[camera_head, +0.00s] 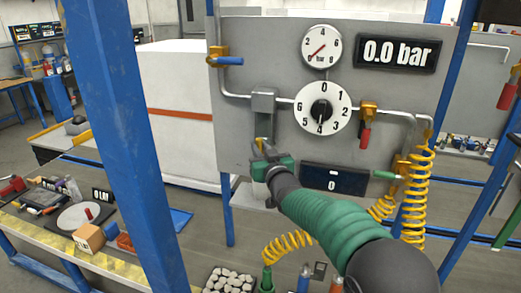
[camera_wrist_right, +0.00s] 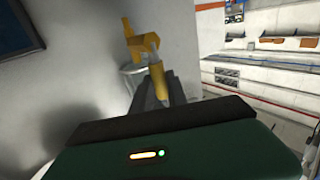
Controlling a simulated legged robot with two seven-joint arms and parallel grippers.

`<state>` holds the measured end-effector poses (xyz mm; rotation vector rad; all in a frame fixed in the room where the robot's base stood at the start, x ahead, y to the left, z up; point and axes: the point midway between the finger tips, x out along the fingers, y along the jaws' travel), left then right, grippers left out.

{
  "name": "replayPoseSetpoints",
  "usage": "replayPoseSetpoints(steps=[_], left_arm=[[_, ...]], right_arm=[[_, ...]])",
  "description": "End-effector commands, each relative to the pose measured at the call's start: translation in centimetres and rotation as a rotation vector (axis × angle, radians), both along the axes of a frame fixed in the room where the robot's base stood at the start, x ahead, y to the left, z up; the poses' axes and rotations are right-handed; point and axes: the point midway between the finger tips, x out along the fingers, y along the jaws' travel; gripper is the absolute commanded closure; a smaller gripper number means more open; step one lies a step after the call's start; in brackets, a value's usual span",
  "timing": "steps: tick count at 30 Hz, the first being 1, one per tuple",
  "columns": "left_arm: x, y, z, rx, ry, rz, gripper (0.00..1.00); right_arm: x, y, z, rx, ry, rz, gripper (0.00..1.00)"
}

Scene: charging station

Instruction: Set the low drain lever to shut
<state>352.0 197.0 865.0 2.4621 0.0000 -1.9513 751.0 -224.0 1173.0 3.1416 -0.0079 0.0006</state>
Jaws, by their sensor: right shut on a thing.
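My right gripper (camera_head: 262,148) reaches up to the grey panel (camera_head: 300,185), just below a small grey block on the pipe. In the right wrist view my right gripper (camera_wrist_right: 155,92) has its dark fingers closed around a yellow drain lever (camera_wrist_right: 158,80). The lever hangs down from a yellow valve body (camera_wrist_right: 143,43), in front of a pale rounded part. In the head view only a small yellow bit of the lever (camera_head: 259,144) shows, and my gripper covers the rest. My left gripper is in neither view.
A blue-handled valve (camera_head: 229,61) is at upper left, a red-handled valve (camera_head: 366,130) and a green handle (camera_head: 385,175) at right. A white dial (camera_head: 322,108), pressure gauge (camera_head: 321,46) and "0.0 bar" display (camera_head: 395,52) sit on the panel. A yellow coiled hose (camera_head: 416,190) hangs right.

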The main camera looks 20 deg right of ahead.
Motion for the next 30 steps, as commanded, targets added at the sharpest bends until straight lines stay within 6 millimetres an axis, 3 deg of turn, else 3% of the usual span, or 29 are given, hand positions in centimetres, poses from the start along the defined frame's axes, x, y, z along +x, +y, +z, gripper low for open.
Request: replayPoseSetpoints(steps=[8,14,20,30], left_arm=[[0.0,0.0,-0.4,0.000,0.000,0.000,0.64],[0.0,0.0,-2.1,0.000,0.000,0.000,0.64],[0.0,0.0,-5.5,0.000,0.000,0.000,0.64],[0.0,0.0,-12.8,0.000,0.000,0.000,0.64]], right_arm=[[0.0,0.0,-0.4,0.008,-0.001,0.000,1.00],[-0.1,-0.2,-0.8,0.055,-0.033,-0.001,1.00],[-0.3,-0.5,-1.6,0.159,-0.104,0.000,1.00],[-1.0,-1.6,-2.6,0.419,-0.280,0.000,1.00]])
